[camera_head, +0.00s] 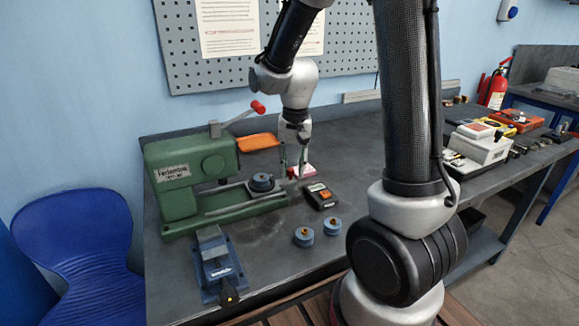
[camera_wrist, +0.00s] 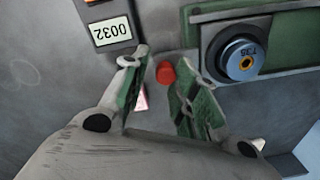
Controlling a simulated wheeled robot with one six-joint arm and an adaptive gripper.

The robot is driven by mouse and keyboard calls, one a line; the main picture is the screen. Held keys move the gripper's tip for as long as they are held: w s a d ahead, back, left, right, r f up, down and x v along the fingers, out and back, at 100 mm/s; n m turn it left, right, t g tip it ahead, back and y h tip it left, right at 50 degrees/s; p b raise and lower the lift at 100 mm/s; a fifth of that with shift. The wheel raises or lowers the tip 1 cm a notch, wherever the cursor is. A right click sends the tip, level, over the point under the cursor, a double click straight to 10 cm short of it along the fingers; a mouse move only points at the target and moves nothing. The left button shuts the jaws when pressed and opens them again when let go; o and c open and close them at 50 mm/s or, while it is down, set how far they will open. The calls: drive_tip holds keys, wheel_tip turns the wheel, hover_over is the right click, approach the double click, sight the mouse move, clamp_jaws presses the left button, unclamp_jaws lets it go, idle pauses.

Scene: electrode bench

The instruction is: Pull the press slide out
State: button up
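The green press (camera_head: 185,175) stands at the left of the bench. Its grey slide (camera_head: 238,193) carries a blue cylinder (camera_head: 262,182); the cylinder, marked T35, also shows in the wrist view (camera_wrist: 241,61). A red knob (camera_wrist: 166,72) lies just left of the slide's end in the wrist view; its link to the slide is not clear. My gripper (camera_head: 293,170) is low over the bench at the press's right end. In the wrist view my gripper (camera_wrist: 165,88) is open, with one finger on each side of the red knob and gaps visible.
A black-and-orange counter reading 0032 (camera_wrist: 112,30) lies close beside my gripper. Two blue cylinders (camera_head: 304,236) (camera_head: 332,226) and a blue clamp-like fixture (camera_head: 217,265) stand towards the bench front. A red-tipped lever (camera_head: 257,107) rises above the press.

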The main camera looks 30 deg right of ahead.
drive_tip(key=shift+o, duration=0.7)
drive_tip(key=shift+r, duration=0.25)
wheel_tip(320, 180, up, 12)
drive_tip(key=shift+d+f, duration=0.2)
drive_tip(key=shift+f, duration=0.05)
drive_tip(key=shift+s, duration=0.1)
